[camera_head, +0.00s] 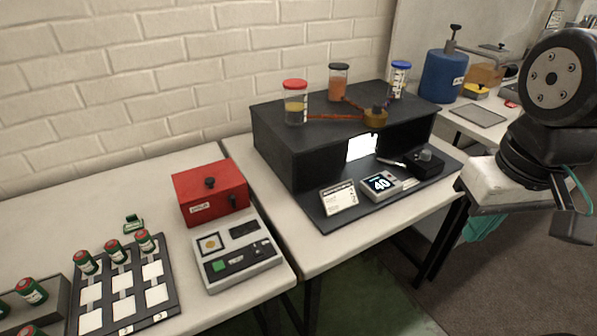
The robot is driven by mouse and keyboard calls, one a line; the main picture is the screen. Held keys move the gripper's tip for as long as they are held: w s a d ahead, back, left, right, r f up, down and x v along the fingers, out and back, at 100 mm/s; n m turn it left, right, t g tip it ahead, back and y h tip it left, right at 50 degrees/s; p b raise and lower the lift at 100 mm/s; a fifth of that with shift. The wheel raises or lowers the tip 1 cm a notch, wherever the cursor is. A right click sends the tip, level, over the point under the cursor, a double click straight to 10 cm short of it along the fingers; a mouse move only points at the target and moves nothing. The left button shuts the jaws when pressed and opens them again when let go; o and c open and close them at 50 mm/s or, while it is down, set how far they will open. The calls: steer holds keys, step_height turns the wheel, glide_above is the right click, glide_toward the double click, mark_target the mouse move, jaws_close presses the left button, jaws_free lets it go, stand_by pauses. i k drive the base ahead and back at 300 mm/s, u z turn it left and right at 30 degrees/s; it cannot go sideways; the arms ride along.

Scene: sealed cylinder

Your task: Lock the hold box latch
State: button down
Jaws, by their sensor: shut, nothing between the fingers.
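The hold box is a red box (204,176) on the left table, against its right part and behind a grey panel device. Its lid looks closed. My arm shows at the right edge, far from the box. I cannot make out my gripper's fingers in this view.
The grey panel device (237,262) stands close in front of the box. A dark tray (107,300) with green vials is to the left. A black hood (275,145) with jars on top stands on the right table. A gap separates the tables.

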mark_target(231, 199)
steer(key=z, duration=0.85)
steer(key=k, duration=1.75)
steer(key=u, duration=1.15)
steer(key=i, duration=1.65)
